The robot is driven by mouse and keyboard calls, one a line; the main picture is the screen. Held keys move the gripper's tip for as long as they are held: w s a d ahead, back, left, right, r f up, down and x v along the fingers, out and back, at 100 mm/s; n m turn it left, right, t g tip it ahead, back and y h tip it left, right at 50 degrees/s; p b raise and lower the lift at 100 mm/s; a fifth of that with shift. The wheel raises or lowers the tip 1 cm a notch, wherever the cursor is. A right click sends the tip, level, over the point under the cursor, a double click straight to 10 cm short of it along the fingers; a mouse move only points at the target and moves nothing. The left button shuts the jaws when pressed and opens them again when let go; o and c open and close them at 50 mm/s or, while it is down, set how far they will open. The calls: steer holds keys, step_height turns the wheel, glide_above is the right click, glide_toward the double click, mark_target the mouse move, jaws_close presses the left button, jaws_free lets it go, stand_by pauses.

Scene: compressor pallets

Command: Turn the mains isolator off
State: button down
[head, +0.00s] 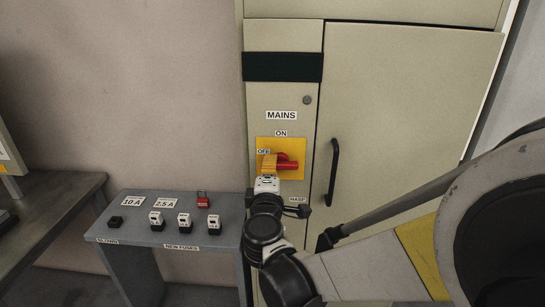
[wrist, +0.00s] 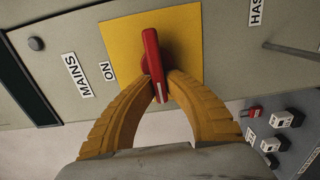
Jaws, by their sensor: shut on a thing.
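The mains isolator is a red handle (head: 287,163) on a yellow plate (head: 300,146) on the beige cabinet, below the MAINS and ON labels. The handle lies roughly sideways, its gripped end toward the OFF label (head: 263,152) at the plate's left. My gripper (head: 270,161) reaches up from below and its orange fingers are shut on the handle. In the wrist view, the red handle (wrist: 152,54) on the yellow plate (wrist: 187,35) has its lower end between the fingertips of my gripper (wrist: 155,86).
A black door handle (head: 333,172) stands right of the isolator, and a HASP label (head: 298,199) is below it. At the left, a grey bench (head: 140,205) holds a red padlock (head: 203,199), several fuses and rating labels. Wall space above the bench is clear.

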steer(key=c, duration=1.4)
jaws_free()
steer(key=shift+w+d, duration=0.1)
steer(key=s, duration=1.2)
steer(key=shift+a, duration=0.2)
